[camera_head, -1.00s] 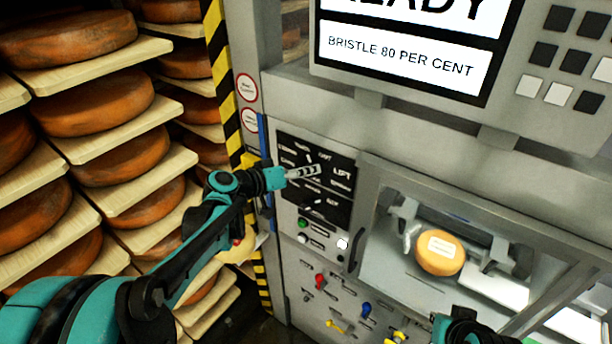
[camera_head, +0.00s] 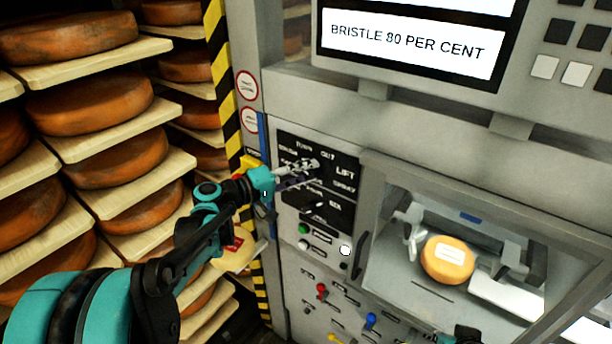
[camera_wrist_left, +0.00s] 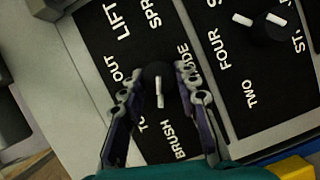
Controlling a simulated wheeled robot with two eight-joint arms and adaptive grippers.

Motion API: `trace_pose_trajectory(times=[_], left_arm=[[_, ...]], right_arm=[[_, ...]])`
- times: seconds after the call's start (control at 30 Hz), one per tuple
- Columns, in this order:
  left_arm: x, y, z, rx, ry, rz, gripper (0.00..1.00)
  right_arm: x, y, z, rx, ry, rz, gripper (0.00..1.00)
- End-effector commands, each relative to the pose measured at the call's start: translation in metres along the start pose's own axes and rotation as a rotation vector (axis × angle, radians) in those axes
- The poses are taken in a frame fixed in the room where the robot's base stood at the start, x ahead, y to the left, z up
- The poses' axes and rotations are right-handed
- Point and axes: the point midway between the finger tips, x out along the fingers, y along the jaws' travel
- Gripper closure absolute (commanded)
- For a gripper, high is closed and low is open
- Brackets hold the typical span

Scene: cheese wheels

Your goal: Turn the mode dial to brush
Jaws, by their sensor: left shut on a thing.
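The mode dial (camera_wrist_left: 158,78) is a dark round knob with a white pointer line, set on a black panel (camera_head: 330,196). In the left wrist view the words LIFT, SPRAY, OUT, BRUSH and part of MODE show around it. The pointer line stands nearly upright in that view; which end marks the setting I cannot tell. My left gripper (camera_head: 308,168) reaches the panel from the left. In the left wrist view its fingers (camera_wrist_left: 158,97) lie on either side of the dial and are shut on it. In the head view the fingers hide the dial.
A second dial (camera_wrist_left: 262,26), marked TWO and FOUR, sits beside it. A screen (camera_head: 410,45) reads BRISTLE 80 PER CENT. A cheese wheel (camera_head: 447,260) sits in the machine's bay at right. Racks of cheese wheels (camera_head: 95,100) stand at left.

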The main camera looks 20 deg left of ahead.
Motion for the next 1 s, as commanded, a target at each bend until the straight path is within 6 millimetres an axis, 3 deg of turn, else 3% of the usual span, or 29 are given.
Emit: trace_pose_trajectory(times=[0.57, 0.6, 0.67, 1.0], left_arm=[[-0.0003, -0.0009, -0.0003, -0.033, 0.001, 0.012, 0.98], [-0.0003, -0.0009, -0.0003, -0.033, 0.001, 0.012, 0.67], [-0.0003, -0.0009, -0.0002, -0.033, 0.001, 0.012, 0.51], [-0.0017, -0.0006, -0.0002, -0.033, 0.001, 0.013, 0.49]], right_arm=[[0.0022, 0.0000, 0.0016, 0.000, 0.000, 0.000, 1.00], [0.0022, 0.0000, 0.0016, 0.000, 0.000, 0.000, 1.00], [0.0022, 0.0000, 0.0016, 0.000, 0.000, 0.000, 1.00], [0.0022, 0.0000, 0.0016, 0.000, 0.000, 0.000, 1.00]])
